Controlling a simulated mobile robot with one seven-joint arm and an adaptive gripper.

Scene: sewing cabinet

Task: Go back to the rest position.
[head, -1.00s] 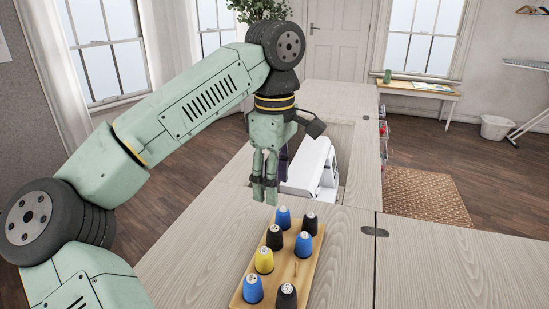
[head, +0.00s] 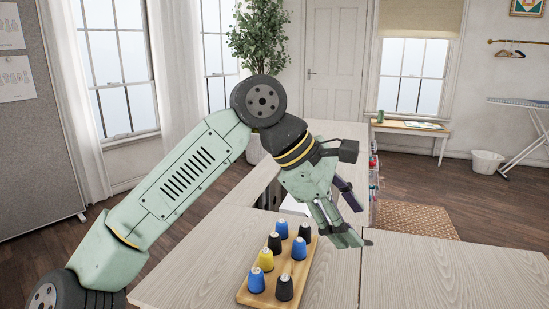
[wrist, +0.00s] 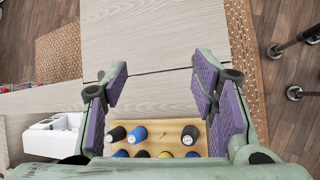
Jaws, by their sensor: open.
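My gripper (head: 342,214) is open and empty in the head view, tilted out to the right above the cabinet top. It is apart from the spools. In the wrist view its two purple-padded fingers (wrist: 160,92) stand wide apart, with bare wood top between and beyond them. The wooden spool tray (head: 243,298) sits on the cabinet top, below and left of the gripper in the head view. It holds several blue and black spools and a yellow spool (head: 266,259). In the wrist view the tray (wrist: 170,127) shows low between the fingers, its near part hidden by my gripper.
The white sewing machine (wrist: 58,122) sits in the cabinet opening; in the head view my arm mostly hides it. The cabinet top (head: 440,275) is clear to the right of the tray. A woven rug (head: 415,220) lies on the floor behind it.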

